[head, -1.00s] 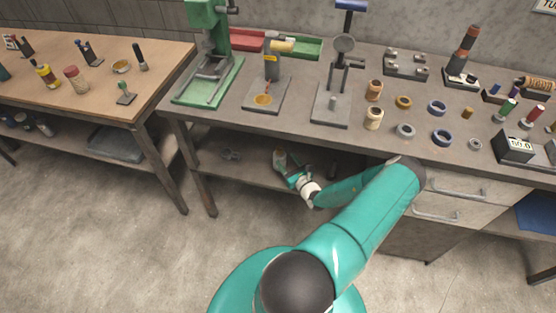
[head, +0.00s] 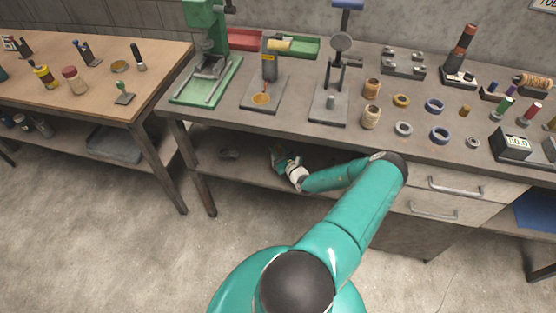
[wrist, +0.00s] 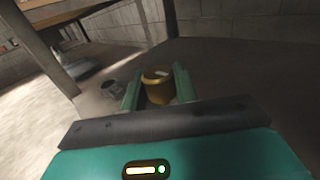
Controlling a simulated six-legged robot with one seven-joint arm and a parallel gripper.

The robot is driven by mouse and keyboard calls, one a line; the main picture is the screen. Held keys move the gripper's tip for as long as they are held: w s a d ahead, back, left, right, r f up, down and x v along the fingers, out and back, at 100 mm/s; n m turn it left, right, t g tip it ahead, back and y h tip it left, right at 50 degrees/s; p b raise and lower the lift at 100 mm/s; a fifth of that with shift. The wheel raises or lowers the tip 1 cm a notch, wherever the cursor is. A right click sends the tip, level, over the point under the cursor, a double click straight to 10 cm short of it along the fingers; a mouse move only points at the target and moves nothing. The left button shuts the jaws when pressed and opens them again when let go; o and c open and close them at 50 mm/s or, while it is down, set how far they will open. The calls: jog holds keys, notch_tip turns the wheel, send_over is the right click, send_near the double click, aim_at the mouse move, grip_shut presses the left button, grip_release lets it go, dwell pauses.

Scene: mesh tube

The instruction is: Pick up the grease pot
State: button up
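The grease pot, taken to be the round brass-coloured pot (wrist: 158,88), stands upright on the lower shelf (head: 240,170) under the grey workbench. In the wrist view my gripper (wrist: 158,71) has one green finger on each side of the pot. The fingers are apart, and narrow gaps seem to show beside the pot. I cannot tell whether either finger touches it. In the head view my gripper (head: 284,162) reaches under the bench top, and the pot is mostly hidden behind it there.
A small grey cup-like thing (wrist: 112,88) stands on the shelf left of the pot; it also shows in the head view (head: 229,154). The bench top (head: 215,125) overhangs the shelf, and a bench leg (head: 198,175) stands at the left. Drawers (head: 455,188) are to the right.

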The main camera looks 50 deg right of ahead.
grip_shut()
jog(key=shift+r, duration=0.1)
